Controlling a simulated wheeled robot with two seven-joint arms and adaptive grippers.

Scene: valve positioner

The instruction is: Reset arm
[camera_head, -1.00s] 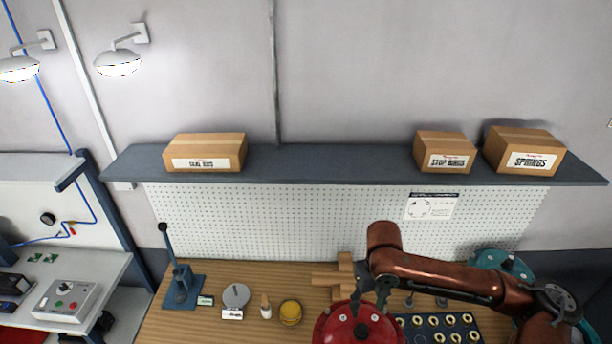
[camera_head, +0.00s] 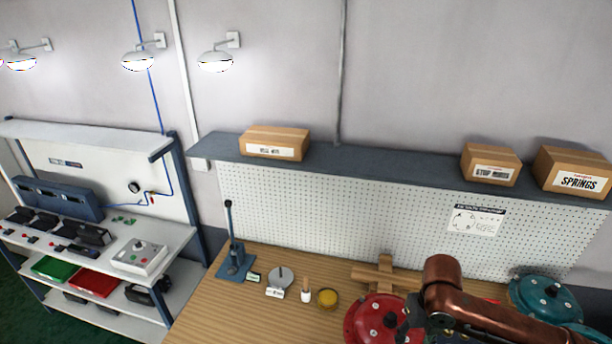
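My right arm, copper-coloured, comes in from the lower right over the wooden bench (camera_head: 225,315). Its gripper (camera_head: 428,325) is at the bottom of the view, beside the red round housing (camera_head: 372,318). The gripper is dark and partly cut off, so I cannot tell whether its fingers are open or shut, or whether they touch the housing. My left arm and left gripper are not in view.
A teal housing (camera_head: 548,297) stands at the bench's right. A blue lever press (camera_head: 236,256), a grey disc (camera_head: 281,277) and a yellow cup (camera_head: 327,298) stand left of the red housing. A wooden cross-shaped block (camera_head: 385,270) lies behind it. A shelf (camera_head: 385,163) with boxes runs above.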

